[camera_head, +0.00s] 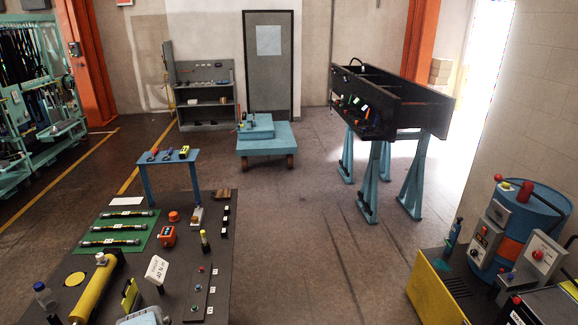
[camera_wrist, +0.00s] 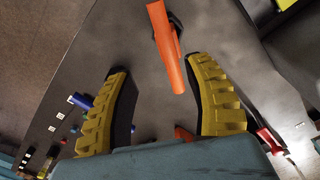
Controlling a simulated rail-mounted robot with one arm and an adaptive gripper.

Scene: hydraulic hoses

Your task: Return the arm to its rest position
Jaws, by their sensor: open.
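My gripper (camera_wrist: 156,64) shows in the wrist view with its two yellow ribbed fingers spread wide apart. Nothing is held between them. An orange bar-like piece (camera_wrist: 167,45) lies beyond the fingertips, over a dark flat surface (camera_wrist: 225,40); I cannot tell whether it is touching that surface. My arm and gripper do not show in the head view, so the arm's pose cannot be told from there.
In the head view, a dark workbench (camera_head: 215,255) with hoses on a green mat (camera_head: 143,245) stands at front left. A black frame (camera_head: 410,101) on blue trestles stands at right. A blue drum (camera_head: 540,207) is at far right. The middle floor (camera_head: 300,230) is clear.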

